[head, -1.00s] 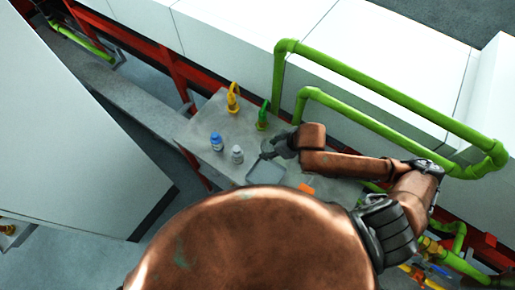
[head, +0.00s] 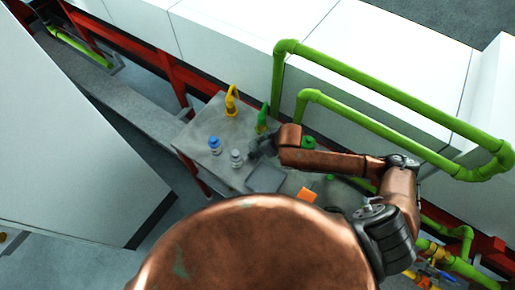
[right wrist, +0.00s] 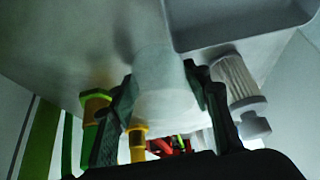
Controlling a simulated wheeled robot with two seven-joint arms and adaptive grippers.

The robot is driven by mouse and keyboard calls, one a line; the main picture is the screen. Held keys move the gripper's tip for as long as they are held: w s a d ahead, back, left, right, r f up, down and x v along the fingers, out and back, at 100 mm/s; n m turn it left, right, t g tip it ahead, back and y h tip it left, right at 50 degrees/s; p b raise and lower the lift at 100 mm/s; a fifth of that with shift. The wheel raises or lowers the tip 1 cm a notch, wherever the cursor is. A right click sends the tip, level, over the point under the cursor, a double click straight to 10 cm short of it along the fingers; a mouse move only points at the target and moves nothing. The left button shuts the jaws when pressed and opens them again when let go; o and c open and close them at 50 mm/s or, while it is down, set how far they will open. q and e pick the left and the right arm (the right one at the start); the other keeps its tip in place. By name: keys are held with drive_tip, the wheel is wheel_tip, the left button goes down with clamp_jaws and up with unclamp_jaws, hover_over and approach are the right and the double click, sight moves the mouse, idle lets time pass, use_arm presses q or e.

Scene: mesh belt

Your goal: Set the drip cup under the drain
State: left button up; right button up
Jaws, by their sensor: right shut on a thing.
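My right gripper (head: 259,148) is over the grey table, just left of the copper forearm and near the green hooked fitting (head: 262,118). In the right wrist view the two dark fingers (right wrist: 163,105) are shut on a pale, whitish cup (right wrist: 165,85), which looks like the drip cup. In the head view the cup is hidden by the gripper. A yellow hooked fitting (head: 232,101) stands further left. I cannot tell which fitting is the drain. My left gripper is not in view.
A blue-capped bottle (head: 215,145) and a grey bottle (head: 236,158) stand left of the gripper. A shallow grey tray (head: 265,179) lies in front, with an orange block (head: 308,195) beside it. Green pipes (head: 390,105) run behind my right arm.

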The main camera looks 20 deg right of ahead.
drive_tip(key=shift+f, duration=0.15)
drive_tip(key=o, duration=1.1)
drive_tip(key=shift+c, duration=0.2)
